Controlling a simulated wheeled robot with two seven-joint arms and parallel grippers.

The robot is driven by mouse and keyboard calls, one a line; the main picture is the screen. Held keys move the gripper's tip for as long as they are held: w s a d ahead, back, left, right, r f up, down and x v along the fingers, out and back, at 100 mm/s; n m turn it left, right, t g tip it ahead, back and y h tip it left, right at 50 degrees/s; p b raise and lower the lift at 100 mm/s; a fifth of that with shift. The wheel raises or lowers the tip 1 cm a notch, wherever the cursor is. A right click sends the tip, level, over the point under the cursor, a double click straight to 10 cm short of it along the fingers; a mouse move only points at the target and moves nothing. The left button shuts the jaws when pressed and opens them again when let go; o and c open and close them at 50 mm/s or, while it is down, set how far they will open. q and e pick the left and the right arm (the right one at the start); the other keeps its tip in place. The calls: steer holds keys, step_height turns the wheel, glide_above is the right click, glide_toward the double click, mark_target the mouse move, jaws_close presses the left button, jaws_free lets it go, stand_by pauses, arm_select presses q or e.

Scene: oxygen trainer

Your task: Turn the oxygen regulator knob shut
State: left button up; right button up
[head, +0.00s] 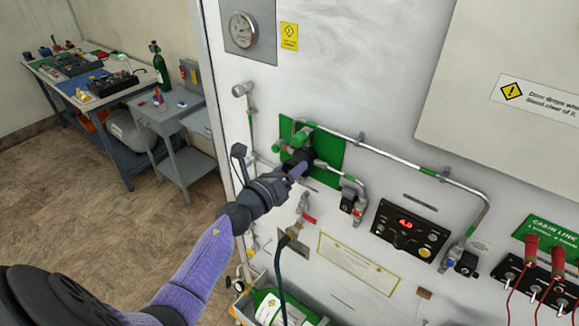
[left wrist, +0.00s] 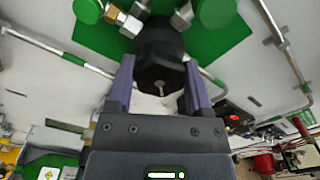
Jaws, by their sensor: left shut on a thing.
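The oxygen regulator knob is a black, many-sided knob (left wrist: 160,62) in front of a green backing plate (head: 328,157) on the white wall panel. In the head view the knob (head: 302,157) is partly hidden by my gripper. My left gripper (head: 296,172) reaches it from the lower left. In the left wrist view the two purple fingers of my left gripper (left wrist: 158,88) stand on either side of the knob, shut on it. A pale slot-like mark shows on the knob's face. My right gripper is not in view.
Metal pipes (head: 400,162) run right from the green plate. A control box (head: 408,230) with a red display is at lower right, beside red connectors (head: 531,250). A gauge (head: 242,30) is above. An open tray (head: 250,305) and a dark hose (head: 279,270) are below.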

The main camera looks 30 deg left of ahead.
arm_select(q)
steer(key=n+p, duration=0.1)
steer(key=n, duration=0.6)
steer(key=n+p, duration=0.1)
steer(key=n, duration=0.5)
steer(key=shift+n, duration=0.4)
steer(key=n+p, duration=0.1)
steer(key=n, duration=0.2)
steer(key=shift+f+n, duration=0.1)
steer(key=shift+n, duration=0.2)
steer(key=n, duration=0.3)
steer(key=shift+n+p, duration=0.3)
steer(key=shift+p, duration=0.1)
steer(key=n, duration=0.5)
steer(key=shift+n+p, duration=0.3)
steer(key=shift+n, duration=0.4)
steer(key=o, duration=1.3)
steer(key=shift+w+f, duration=0.1)
steer(key=s, duration=1)
steer(key=shift+a, duration=0.35)
